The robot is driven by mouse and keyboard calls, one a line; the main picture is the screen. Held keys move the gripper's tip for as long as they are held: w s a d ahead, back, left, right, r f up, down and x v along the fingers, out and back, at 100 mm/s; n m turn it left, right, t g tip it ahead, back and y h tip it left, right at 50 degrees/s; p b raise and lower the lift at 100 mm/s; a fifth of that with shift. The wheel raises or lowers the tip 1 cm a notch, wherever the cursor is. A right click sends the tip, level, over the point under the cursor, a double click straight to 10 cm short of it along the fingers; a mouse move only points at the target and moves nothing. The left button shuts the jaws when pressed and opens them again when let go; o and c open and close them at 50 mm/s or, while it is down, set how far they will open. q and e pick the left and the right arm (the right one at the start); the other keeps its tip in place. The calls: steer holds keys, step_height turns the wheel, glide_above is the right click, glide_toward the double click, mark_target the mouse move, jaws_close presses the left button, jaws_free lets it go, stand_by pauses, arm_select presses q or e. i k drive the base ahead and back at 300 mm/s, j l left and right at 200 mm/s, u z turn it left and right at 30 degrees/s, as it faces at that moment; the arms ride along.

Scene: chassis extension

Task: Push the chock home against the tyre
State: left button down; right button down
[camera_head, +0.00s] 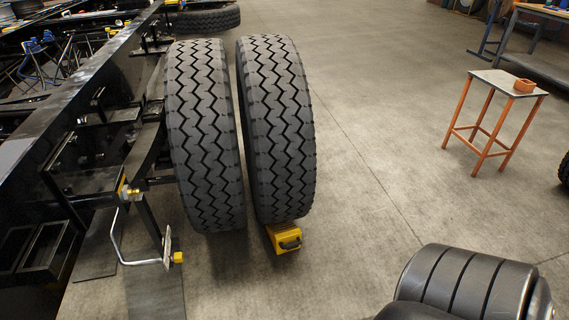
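The yellow chock (285,239) lies on the floor at the foot of the right-hand tyre (279,135) of a dual pair. Neither of my grippers is in view.
The black chassis frame (60,135) runs along the left, with a bent metal bracket (140,262) low beside the tyres.

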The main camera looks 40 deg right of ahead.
mark_target(286, 237)
steer(key=z, duration=1.4)
